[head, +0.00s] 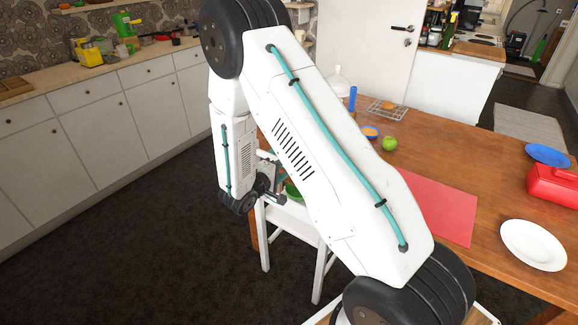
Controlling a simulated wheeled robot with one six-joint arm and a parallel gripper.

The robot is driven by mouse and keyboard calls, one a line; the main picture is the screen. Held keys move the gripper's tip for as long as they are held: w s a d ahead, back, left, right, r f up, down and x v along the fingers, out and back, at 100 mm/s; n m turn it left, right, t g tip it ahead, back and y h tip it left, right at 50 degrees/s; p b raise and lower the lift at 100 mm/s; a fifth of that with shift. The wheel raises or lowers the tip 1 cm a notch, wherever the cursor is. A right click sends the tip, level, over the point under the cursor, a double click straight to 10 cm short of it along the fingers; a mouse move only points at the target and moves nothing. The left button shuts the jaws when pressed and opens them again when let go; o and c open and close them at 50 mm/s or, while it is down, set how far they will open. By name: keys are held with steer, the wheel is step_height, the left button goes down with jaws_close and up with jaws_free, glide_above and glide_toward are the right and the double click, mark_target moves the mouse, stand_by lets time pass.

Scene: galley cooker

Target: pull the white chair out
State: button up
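The white chair (290,217) stands at the left edge of the wooden table, partly hidden behind my arm. Its pale seat edge and two white legs show below the arm. A green thing, perhaps a bowl (293,191), shows at the seat, mostly covered by my arm. My gripper (275,192) is at the near left side of the chair, by the seat. It is small and dark here, and I cannot tell whether it touches the chair or whether its fingers are apart.
The wooden table (497,212) fills the right side, with a red mat (446,205), white plate (532,245), green apple (390,143) and red box (552,186). White cabinets (100,130) line the left wall. Dark floor (150,255) between cabinets and chair is clear.

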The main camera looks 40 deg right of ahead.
steer(key=shift+x, duration=1.9)
jaws_close()
steer(key=shift+s+a, duration=0.1)
